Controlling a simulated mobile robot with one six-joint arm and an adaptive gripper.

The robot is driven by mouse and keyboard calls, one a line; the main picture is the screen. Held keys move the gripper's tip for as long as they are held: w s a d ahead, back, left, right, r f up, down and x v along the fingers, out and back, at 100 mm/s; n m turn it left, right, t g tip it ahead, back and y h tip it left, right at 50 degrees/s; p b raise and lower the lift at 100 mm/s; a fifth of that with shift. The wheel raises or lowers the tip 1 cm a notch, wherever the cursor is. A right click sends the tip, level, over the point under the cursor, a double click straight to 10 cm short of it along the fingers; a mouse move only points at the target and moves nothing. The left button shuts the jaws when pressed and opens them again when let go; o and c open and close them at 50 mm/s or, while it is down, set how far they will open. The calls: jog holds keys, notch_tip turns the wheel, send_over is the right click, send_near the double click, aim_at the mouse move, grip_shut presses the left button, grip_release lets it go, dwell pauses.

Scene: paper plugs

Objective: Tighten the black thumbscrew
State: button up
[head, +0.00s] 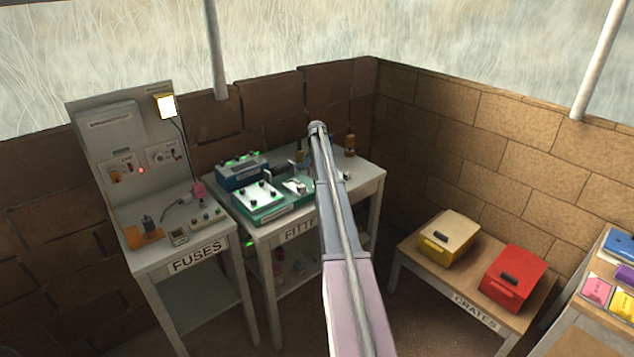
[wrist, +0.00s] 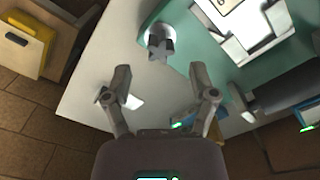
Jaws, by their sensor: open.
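In the wrist view a dark grey, star-shaped knob (wrist: 160,47), which looks like the thumbscrew, stands on a round pale collar at the edge of a teal base (wrist: 188,50). My gripper (wrist: 160,74) is open and empty. Its fingertips are spread to either side below the knob in the picture, and neither visibly touches it. The height gap cannot be judged. In the head view the teal base (head: 268,214) lies on the table marked FITTE…, and my arm hides part of that table. My gripper cannot be made out clearly there.
A white panel (head: 257,194) with several black knobs sits on the teal base. A blue box (head: 240,172) with green lights stands behind it. The fuses table (head: 150,254) is at left. Yellow (head: 449,240) and red (head: 514,278) crates stand on a low bench at right.

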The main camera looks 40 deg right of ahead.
jog(key=n, duration=2.4)
dwell(0.6)
jog(key=shift+f, duration=0.2)
dwell(0.4)
jog(key=shift+f+b, duration=1.8)
jog(key=shift+b, duration=0.2)
